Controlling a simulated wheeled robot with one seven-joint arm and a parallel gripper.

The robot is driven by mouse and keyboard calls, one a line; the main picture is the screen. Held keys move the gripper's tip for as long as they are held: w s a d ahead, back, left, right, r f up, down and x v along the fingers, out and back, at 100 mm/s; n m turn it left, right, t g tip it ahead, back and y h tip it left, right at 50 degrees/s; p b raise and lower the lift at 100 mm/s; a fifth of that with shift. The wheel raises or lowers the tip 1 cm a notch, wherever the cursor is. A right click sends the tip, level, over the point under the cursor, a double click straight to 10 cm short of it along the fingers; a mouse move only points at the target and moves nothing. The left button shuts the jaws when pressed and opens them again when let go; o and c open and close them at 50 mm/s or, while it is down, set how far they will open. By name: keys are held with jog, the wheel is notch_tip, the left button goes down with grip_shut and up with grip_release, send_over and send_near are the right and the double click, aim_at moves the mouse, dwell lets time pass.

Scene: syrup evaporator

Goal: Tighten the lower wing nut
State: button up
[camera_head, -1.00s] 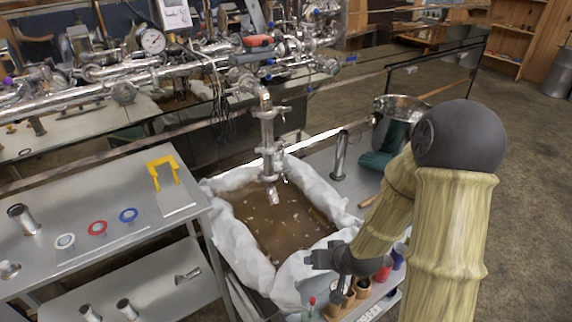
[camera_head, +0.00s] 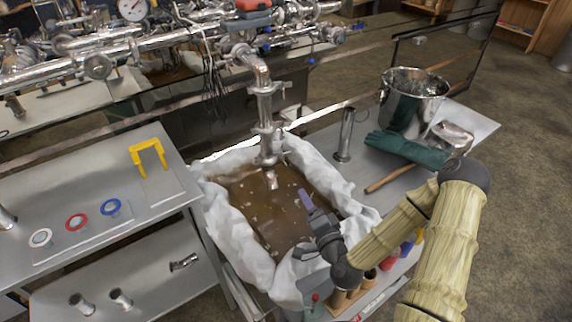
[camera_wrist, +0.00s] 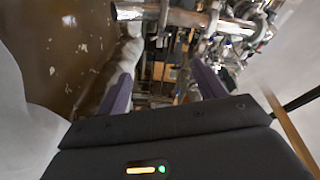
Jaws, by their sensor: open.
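A vertical metal pipe (camera_head: 266,110) hangs from the overhead pipework, its open end over the pan of brown liquid. It has an upper clamp (camera_head: 266,88) and a lower clamp (camera_head: 266,131). A wing nut on the lower clamp is too small to make out clearly. My gripper (camera_head: 306,200) is over the pan's right side, to the right of and below the lower clamp, apart from it. In the wrist view my gripper (camera_wrist: 163,88) shows two separated purple-grey fingers with nothing between them, and shiny pipework (camera_wrist: 185,16) lies beyond.
The cloth-edged pan (camera_head: 235,240) lies below my gripper. Cups (camera_head: 370,280) stand near my wrist. A steel pot (camera_head: 412,105), green gloves (camera_head: 405,149) and an upright metal cylinder (camera_head: 345,135) are on the right bench. The left table (camera_head: 80,185) holds coloured rings and a yellow bracket (camera_head: 148,155).

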jog(key=shift+r, duration=0.1)
jog(key=p+x, duration=0.1)
jog(key=x, duration=1.6)
jog(key=shift+w, duration=0.15)
jog(key=shift+a, duration=0.1)
jog(key=c, duration=1)
